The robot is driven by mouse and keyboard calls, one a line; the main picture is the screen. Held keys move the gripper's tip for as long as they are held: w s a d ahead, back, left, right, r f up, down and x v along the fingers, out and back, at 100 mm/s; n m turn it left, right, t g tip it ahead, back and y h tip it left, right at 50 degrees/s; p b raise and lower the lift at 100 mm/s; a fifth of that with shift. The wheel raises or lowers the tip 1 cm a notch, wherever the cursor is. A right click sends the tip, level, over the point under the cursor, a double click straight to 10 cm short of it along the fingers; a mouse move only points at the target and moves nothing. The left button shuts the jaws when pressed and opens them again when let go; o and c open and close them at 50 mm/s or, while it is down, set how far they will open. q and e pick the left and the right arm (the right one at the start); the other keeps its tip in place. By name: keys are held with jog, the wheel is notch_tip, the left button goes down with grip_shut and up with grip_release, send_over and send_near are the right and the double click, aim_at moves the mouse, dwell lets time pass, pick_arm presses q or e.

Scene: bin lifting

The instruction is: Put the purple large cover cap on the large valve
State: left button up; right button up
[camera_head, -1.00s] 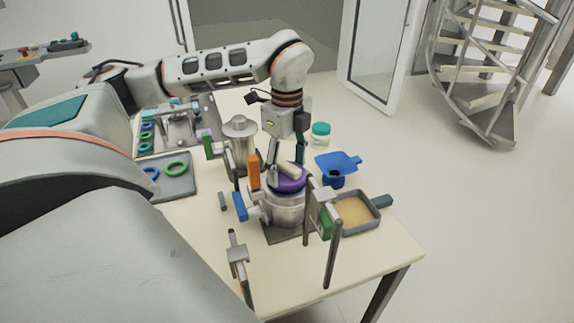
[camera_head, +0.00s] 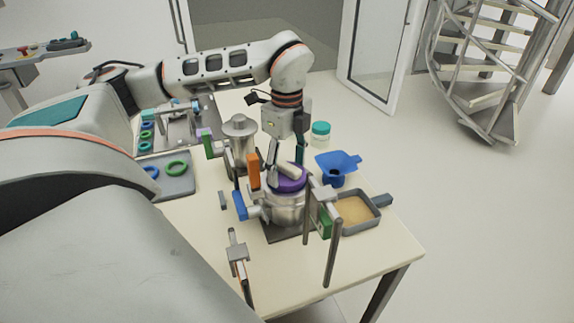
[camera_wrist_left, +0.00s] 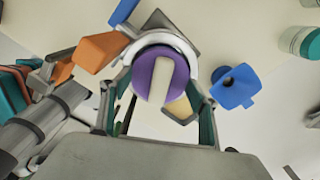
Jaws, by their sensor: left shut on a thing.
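The purple large cover cap (camera_head: 291,183), with a pale bar handle, is at the top of the silver large valve (camera_head: 287,210) on the table. It also shows in the left wrist view (camera_wrist_left: 143,74), over the valve's pale ring (camera_wrist_left: 170,39). My left gripper (camera_head: 287,167) comes down from above and is shut on the cap. Whether the cap is fully seated on the valve or just above it, I cannot tell. My right gripper is not in view.
Orange (camera_head: 253,171) and blue (camera_head: 240,206) handles stand left of the valve. A metal canister (camera_head: 240,146) is behind it. A blue funnel (camera_head: 337,164) and a grey pan (camera_head: 343,227) are to the right. The front right table corner is clear.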

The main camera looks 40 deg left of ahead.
pick_arm(q)
jog(key=shift+f, duration=0.15)
dwell(0.5)
jog(key=o, duration=1.5)
jog(key=shift+r+p, duration=1)
jog(key=shift+r, duration=2.2)
